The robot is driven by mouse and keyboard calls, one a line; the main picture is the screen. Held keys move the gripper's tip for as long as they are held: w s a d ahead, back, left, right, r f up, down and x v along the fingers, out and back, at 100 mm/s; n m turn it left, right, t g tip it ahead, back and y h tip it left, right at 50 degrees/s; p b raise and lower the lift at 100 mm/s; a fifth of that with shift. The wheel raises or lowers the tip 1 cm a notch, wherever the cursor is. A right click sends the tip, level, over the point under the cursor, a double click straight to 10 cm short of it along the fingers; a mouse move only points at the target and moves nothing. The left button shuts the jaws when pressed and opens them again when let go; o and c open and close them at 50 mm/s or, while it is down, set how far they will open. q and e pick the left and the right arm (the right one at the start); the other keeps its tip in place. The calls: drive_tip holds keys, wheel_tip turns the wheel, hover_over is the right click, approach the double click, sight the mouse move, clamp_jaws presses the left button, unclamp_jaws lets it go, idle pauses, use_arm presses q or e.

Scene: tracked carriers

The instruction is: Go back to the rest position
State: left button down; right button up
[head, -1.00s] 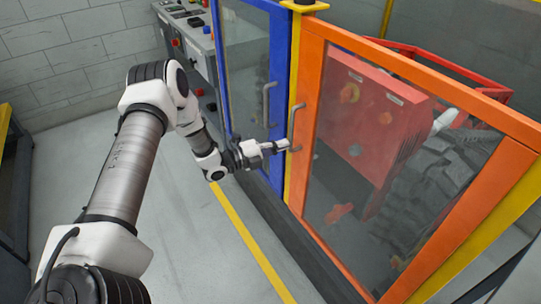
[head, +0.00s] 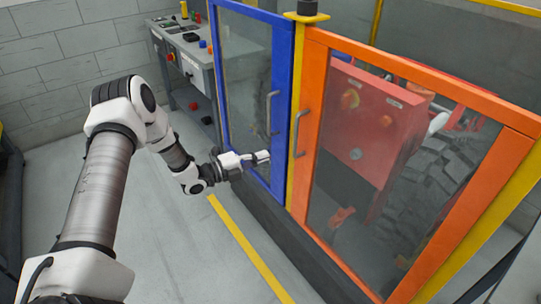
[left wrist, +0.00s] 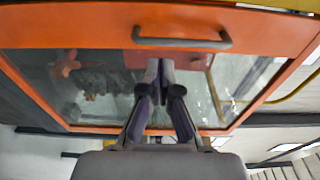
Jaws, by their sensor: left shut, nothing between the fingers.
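My left gripper (head: 262,157) is shut and empty in the head view. It is in front of the lower part of the blue-framed door (head: 284,100), left of the orange-framed door (head: 310,110), and apart from both door handles. In the left wrist view the shut fingers (left wrist: 158,75) point toward the orange door (left wrist: 90,25) and its grey bar handle (left wrist: 182,42), which shows just beyond the tips. Both doors look closed in the head view. My right gripper is not in view.
Behind the orange door's clear panel stand a red box (head: 372,125) and a dark tracked part (head: 440,170). A grey control bench (head: 190,50) with buttons is at the back left. A yellow floor line (head: 245,245) crosses open grey floor in front of the doors.

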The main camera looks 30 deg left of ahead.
use_arm(q)
drive_tip(key=v, duration=0.6)
drive_tip(key=s+d+f+g+h+p, duration=0.15)
drive_tip(key=d+f, duration=0.25)
drive_tip(key=d, duration=0.4)
drive_tip(key=s+d+f+g+y, duration=0.1)
drive_tip(key=d+f+g, duration=0.2)
drive_tip(key=d, duration=0.6)
drive_tip(key=s+d+f+n+g+y, duration=0.3)
drive_tip(key=s+d+f+n+g, duration=0.2)
drive_tip(key=s+d+f+n, duration=0.35)
drive_tip(key=s+a+f+n+g+y, duration=0.1)
drive_tip(key=s+a+n+g+y, duration=0.2)
drive_tip(key=s+n, duration=0.5)
drive_tip(key=s+a+f+n+g+y, duration=0.2)
drive_tip(key=s+a+n, duration=0.3)
drive_tip(key=s+n, duration=0.3)
drive_tip(key=s+g+y, duration=0.1)
drive_tip(key=s, duration=0.3)
drive_tip(key=shift+s+f, duration=0.15)
drive_tip(key=shift+f, duration=0.05)
